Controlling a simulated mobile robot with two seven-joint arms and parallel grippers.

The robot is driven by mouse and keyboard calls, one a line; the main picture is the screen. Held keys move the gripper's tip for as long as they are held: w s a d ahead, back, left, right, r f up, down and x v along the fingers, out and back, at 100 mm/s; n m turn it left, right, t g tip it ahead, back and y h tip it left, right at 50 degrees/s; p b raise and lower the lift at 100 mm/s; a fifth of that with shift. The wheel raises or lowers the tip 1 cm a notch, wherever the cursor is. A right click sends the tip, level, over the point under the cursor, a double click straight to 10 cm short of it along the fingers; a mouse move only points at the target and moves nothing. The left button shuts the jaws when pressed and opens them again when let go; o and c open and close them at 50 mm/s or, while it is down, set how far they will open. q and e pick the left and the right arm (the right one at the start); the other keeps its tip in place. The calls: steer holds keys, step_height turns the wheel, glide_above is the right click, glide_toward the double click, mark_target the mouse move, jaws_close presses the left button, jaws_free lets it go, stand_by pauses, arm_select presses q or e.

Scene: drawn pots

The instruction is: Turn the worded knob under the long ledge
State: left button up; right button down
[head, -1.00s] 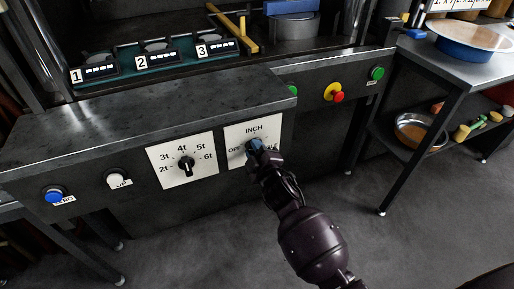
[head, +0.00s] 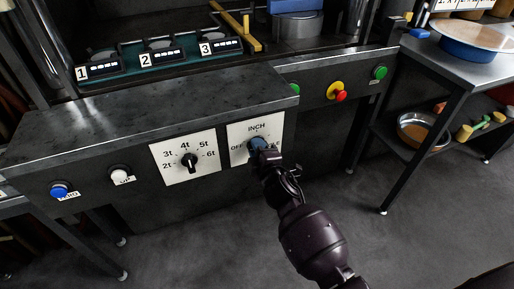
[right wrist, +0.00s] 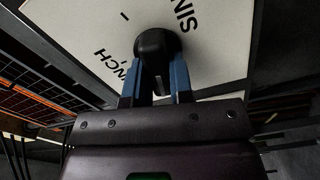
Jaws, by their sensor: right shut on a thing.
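The worded knob is black and sits on a white plate (head: 240,134) lettered "INCH" and "OF..." under the long grey ledge (head: 150,110); the rest of its lettering is behind my gripper. In the right wrist view the black knob (right wrist: 157,42) stands between the two blue fingers of my right gripper (right wrist: 157,80), which is shut on it. In the head view the right gripper (head: 257,146) covers most of the knob. My left gripper is not in view.
A numbered knob (head: 189,161) marked 2t to 6t is just left. A white button (head: 120,172) and a blue button (head: 59,190) are farther left. Right are a red button on yellow (head: 338,93) and a green button (head: 380,72). The floor in front is clear.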

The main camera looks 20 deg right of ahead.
steer(key=c, duration=1)
jaws_free()
steer(key=s+p, duration=0.1)
steer(key=s, duration=0.9)
steer(key=shift+s+d, duration=0.2)
steer(key=shift+s, duration=0.2)
